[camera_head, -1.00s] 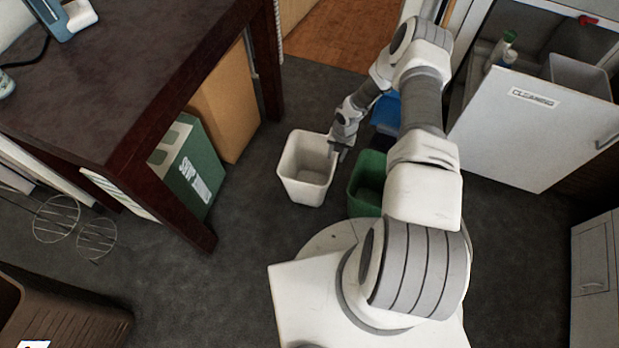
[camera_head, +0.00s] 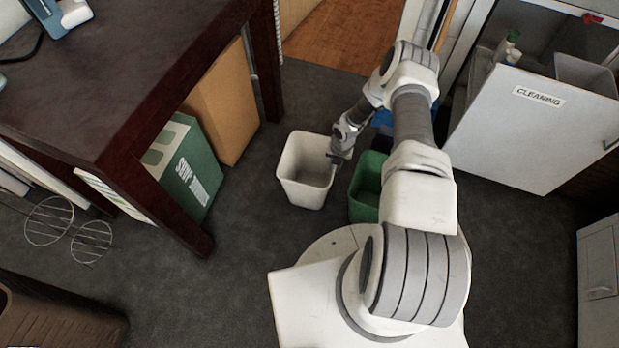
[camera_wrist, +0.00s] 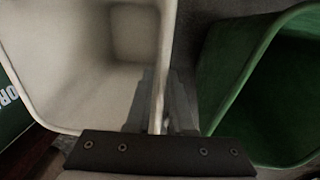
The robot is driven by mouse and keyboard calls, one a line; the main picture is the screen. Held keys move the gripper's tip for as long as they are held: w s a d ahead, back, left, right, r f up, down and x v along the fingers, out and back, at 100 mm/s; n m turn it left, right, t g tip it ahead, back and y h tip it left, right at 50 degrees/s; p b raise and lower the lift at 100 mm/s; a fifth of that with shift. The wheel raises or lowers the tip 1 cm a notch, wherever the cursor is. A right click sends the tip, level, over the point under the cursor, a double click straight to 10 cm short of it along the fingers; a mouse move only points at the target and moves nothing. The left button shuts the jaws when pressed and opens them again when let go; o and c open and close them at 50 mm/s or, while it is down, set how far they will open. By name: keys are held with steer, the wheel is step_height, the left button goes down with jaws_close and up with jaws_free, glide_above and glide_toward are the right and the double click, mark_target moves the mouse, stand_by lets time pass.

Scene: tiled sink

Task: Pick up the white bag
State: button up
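No clear bag shows; the white thing at my gripper is an open, upright white bin (camera_head: 300,185) on the dark floor. It looks empty. In the wrist view, the white bin (camera_wrist: 60,70) fills the left side. My gripper (camera_head: 335,157) is at the right side of its rim. In the wrist view, the fingers of my gripper (camera_wrist: 160,105) lie on both sides of the bin's wall, one inside and one outside, close against it. They look shut on the wall, though the contact is dim.
A green bin (camera_head: 366,190) stands just right of the white bin; it also shows in the wrist view (camera_wrist: 245,80). A dark table (camera_head: 110,75) with green (camera_head: 185,165) and brown boxes (camera_head: 225,100) is left. An open white cabinet door (camera_head: 530,130) is right.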

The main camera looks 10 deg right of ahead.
jaws_close()
stand_by(1.1)
